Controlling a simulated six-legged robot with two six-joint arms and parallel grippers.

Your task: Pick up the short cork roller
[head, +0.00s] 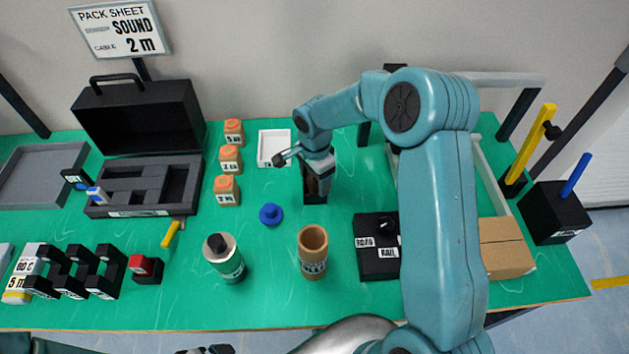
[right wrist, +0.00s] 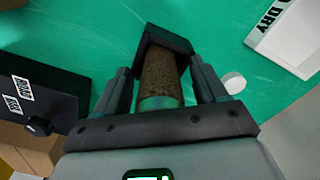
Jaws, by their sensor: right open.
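The short cork roller (right wrist: 161,80) is brown and speckled with a green band at its near end. In the right wrist view it lies between the two open fingers of my right gripper (right wrist: 160,68), with gaps on both sides. Its far end meets a black holder (right wrist: 165,38). In the head view my right gripper (head: 318,178) is pointed down over this black holder (head: 315,198), and only a little of the brown roller shows. At the bottom edge of the head view a small dark part, likely of my left gripper (head: 218,349), shows; its jaws cannot be made out.
A tan tube (head: 312,262) and a green-and-white cylinder (head: 224,266) stand in front. A blue knob (head: 270,214) lies to the left, a white tray (head: 274,147) behind. A black box (head: 372,265) stands to the right. Green table (head: 290,300) is clear near the front.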

